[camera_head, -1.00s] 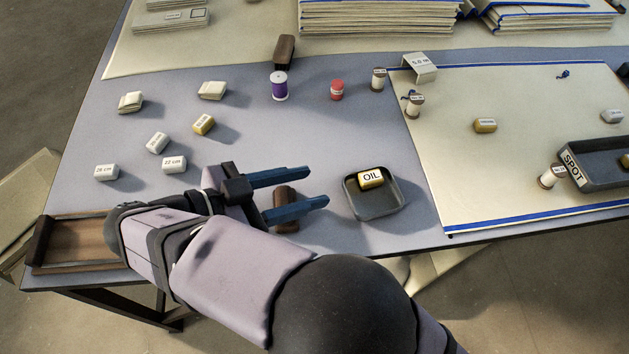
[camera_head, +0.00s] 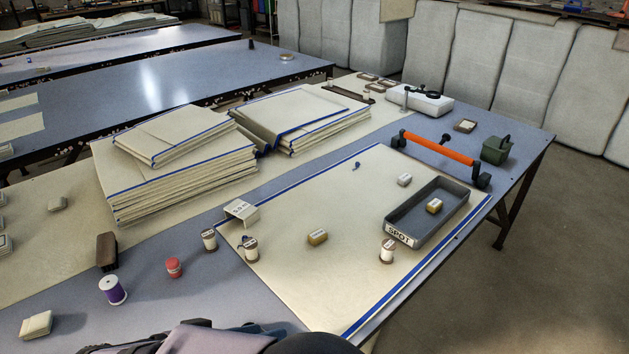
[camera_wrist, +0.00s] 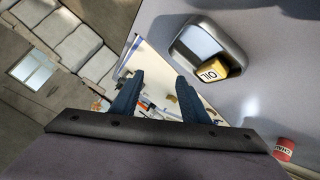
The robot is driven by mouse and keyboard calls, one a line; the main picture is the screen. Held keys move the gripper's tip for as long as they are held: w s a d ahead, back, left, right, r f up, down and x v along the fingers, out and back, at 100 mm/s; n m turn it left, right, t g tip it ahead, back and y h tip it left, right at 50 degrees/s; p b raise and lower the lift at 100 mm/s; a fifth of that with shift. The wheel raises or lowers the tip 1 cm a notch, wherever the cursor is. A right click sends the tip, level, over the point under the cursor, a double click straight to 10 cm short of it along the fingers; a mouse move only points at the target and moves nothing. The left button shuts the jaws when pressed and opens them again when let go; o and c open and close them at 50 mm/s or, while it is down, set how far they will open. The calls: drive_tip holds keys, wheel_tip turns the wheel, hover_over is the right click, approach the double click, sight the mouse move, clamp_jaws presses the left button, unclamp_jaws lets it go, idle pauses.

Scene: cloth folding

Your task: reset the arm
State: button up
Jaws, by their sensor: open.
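My gripper (camera_wrist: 158,97) shows in the wrist view with its two blue fingers apart and nothing between them. In the head view only part of my arm shows at the bottom edge, and the fingertips are out of sight. In the wrist view a grey dish (camera_wrist: 183,47) holding a yellow block marked OIL (camera_wrist: 208,70) lies beyond the fingers to the right. A red spool (camera_wrist: 284,149) is at the lower right there. The fingers touch none of these.
A cream cloth with blue edges (camera_head: 310,275) lies flat on the table, bearing a tray marked SPOT (camera_head: 405,238), spools and small blocks. Folded cloth stacks (camera_head: 180,185) stand behind. An orange-handled bar (camera_head: 440,150) and green box (camera_head: 497,150) are at the right. A purple spool (camera_head: 113,291) stands front left.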

drive_tip(key=w+d+g, duration=0.1)
drive_tip(key=d, duration=0.1)
drive_tip(key=w+d+g+p, duration=0.1)
drive_tip(key=d, duration=0.2)
drive_tip(key=w+d+n+g, duration=0.1)
drive_tip(key=d, duration=0.2)
drive_tip(key=shift+w+d+f, duration=0.1)
drive_tip(key=shift+w+d, duration=0.05)
drive_tip(key=shift+w, duration=0.25)
drive_tip(key=d+f+n+g+p, duration=0.15)
drive_tip(key=d+g, duration=0.25)
drive_tip(key=d, duration=0.6)
drive_tip(key=s+d+f+y+b, duration=0.6)
drive_tip(key=d+f+y, duration=0.25)
drive_tip(key=f, duration=0.35)
wheel_tip(320, 180, up, 26)
drive_tip(key=r+p, duration=0.1)
drive_tip(key=p, duration=2.6)
wheel_tip(320, 180, down, 19)
drive_tip(key=b, duration=1.9)
drive_tip(key=shift+a+f+g, duration=0.15)
drive_tip(key=shift+f+g, duration=0.05)
drive_tip(key=shift+g, duration=0.1)
drive_tip(key=shift+w+m+h, duration=0.1)
drive_tip(key=shift+m+h, duration=0.15)
